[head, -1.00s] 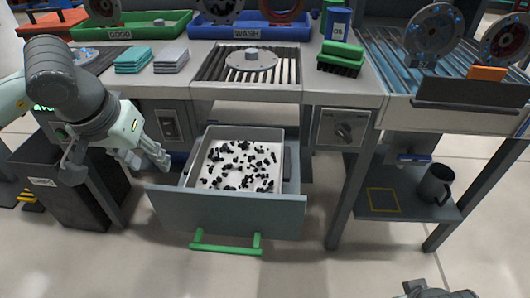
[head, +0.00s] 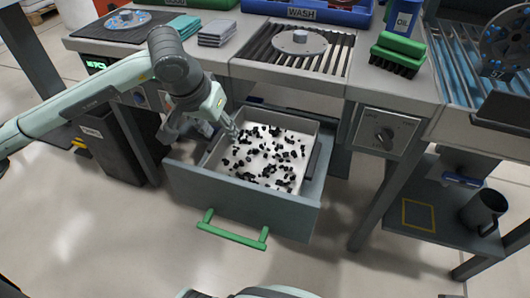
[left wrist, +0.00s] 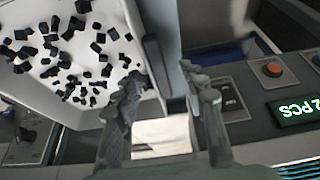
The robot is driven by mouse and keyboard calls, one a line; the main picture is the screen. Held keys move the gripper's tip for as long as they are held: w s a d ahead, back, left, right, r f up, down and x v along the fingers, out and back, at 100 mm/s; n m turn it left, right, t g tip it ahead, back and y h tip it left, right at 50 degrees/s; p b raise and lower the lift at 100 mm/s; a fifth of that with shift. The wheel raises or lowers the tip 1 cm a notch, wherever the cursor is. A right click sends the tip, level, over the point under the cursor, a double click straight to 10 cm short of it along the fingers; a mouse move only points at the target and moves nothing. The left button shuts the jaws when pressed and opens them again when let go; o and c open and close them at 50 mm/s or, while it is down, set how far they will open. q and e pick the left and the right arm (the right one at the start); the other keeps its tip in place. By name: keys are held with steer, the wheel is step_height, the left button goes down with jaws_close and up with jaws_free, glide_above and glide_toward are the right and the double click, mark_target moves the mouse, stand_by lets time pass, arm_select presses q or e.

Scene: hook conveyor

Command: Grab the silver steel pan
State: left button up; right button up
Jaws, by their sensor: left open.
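A pale silver-grey rectangular pan (head: 285,119) holding many small black parts sits inside the open drawer (head: 240,203). The pan also shows at the upper left of the left wrist view (left wrist: 110,18), with a dark bar along its side. My left gripper (head: 200,131) is open and empty at the drawer's left side, by the pan's left edge. In the left wrist view its two fingers (left wrist: 165,86) are spread apart, one near the pan's side and the other beyond the drawer's side wall. I cannot tell whether they touch anything. My right gripper is not visible.
The worktop (head: 215,62) overhangs the drawer's back. A green handle (head: 232,229) is on the drawer front. A dark bin (head: 120,150) stands left. A lower shelf (head: 430,222) with a dark mug (head: 484,212) is right. The floor in front is clear.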

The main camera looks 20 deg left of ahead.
arm_select(q)
steer(key=shift+w+f, duration=0.25)
steer(key=shift+f, duration=0.45)
jaws_close()
steer(key=shift+r, duration=0.1)
